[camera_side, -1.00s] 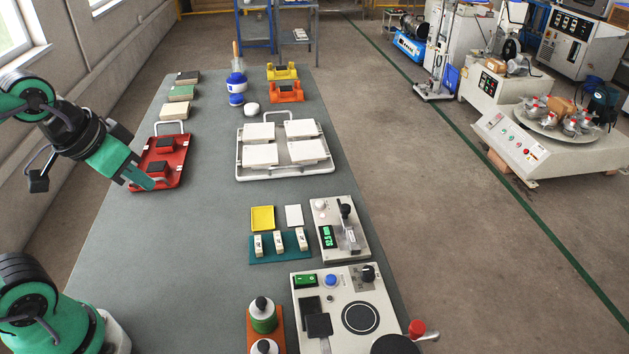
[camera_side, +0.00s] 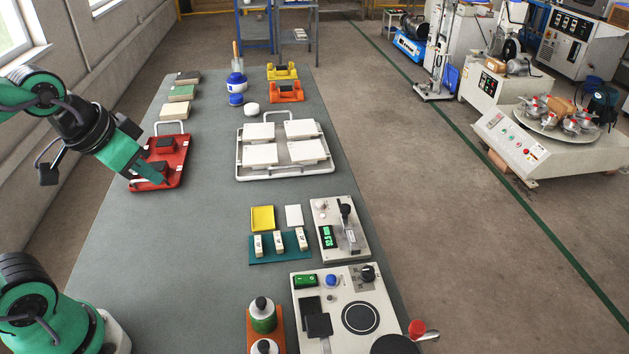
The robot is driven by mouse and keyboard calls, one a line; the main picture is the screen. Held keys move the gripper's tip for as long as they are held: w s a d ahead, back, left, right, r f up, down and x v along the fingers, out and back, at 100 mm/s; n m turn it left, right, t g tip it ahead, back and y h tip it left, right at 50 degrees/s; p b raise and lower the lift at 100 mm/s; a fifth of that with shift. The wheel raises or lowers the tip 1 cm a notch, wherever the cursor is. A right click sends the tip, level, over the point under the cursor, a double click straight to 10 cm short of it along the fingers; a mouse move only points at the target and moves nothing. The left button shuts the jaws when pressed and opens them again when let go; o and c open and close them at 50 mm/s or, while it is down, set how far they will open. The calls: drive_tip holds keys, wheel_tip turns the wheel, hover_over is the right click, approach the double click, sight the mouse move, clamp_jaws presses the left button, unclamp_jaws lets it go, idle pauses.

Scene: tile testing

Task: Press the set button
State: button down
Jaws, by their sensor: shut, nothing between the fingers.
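My gripper (camera_side: 162,181) is shut and empty, its tip pointing down over or near the front right part of the red tray (camera_side: 181,178). I cannot tell whether it touches the tray. No button is readably marked "set". A grey device (camera_side: 328,255) with a green lit display (camera_side: 327,236) and a pale round knob or button (camera_side: 320,204) stands on the right side of the table. Nearer the camera, a larger light device (camera_side: 340,341) carries a blue button (camera_side: 331,281), a black knob (camera_side: 368,273) and a green switch or display (camera_side: 305,281). Both devices are well right of my gripper.
A white tray (camera_side: 239,166) with several pale tiles lies mid-table. A teal stand (camera_side: 268,255) with small labelled blocks, a yellow tile (camera_side: 262,218) and bottles on an orange base (camera_side: 251,325) are near the devices. The grey table (camera_side: 195,265) is clear between my gripper and them.

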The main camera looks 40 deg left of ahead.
drive_tip(key=w+d+m+t, duration=0.1)
drive_tip(key=w+d+m, duration=0.15)
drive_tip(key=w, duration=0.75)
drive_tip(key=m+t+h, duration=0.1)
drive_tip(key=m+t, duration=0.1)
drive_tip(key=m, duration=0.6)
hover_over(320, 204)
wheel_tip(320, 204, down, 12)
drive_tip(key=shift+s+a+f, duration=0.15)
drive_tip(key=shift+s+a, duration=0.15)
drive_tip(key=shift+a, duration=0.05)
drive_tip(key=shift+f, duration=0.1)
drive_tip(key=shift+f, duration=4.3)
